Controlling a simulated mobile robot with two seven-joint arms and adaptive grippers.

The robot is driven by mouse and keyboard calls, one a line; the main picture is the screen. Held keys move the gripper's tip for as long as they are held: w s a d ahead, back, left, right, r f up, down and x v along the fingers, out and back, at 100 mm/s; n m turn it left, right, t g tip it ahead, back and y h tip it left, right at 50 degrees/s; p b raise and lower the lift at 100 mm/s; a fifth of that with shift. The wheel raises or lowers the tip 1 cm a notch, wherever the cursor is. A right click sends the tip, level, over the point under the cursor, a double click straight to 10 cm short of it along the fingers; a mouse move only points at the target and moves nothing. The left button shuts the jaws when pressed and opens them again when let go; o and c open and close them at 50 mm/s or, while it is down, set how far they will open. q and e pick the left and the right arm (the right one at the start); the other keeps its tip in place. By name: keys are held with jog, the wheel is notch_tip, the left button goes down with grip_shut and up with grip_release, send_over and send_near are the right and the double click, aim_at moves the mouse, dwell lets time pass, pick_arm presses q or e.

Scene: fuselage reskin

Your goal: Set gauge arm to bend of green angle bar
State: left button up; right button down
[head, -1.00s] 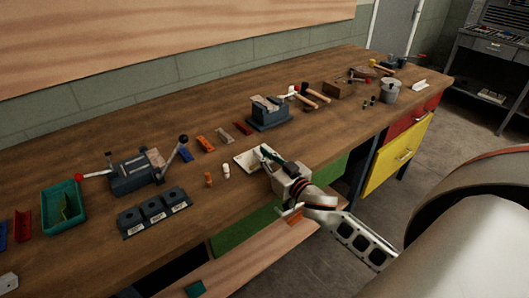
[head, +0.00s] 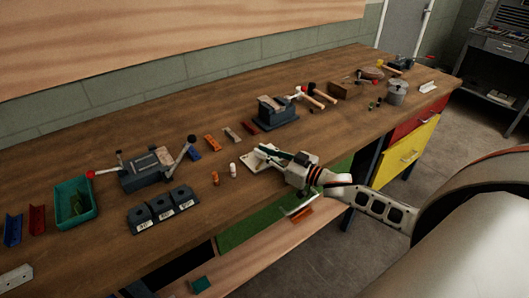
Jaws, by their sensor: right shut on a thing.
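A pale plate (head: 256,162), apparently the gauge, lies flat near the bench's front edge. My right gripper (head: 278,154) reaches over it from the right, fingers low and close to its top. The gripper is shut on a thin, dark green piece, which looks like the green angle bar; the fingers hide much of it. The gauge arm cannot be told apart from the plate and fingers, so its angle is unclear. Other green pieces lie in a teal tray (head: 60,196) at the left. My left gripper is not in view.
A bending tool with levers (head: 142,176) and dark blocks (head: 163,209) stand left of the plate. An orange peg (head: 215,178) and a white peg (head: 232,170) are close beside it.

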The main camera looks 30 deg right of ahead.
jog(key=c, duration=2.1)
grip_release()
jog(key=v, duration=1.2)
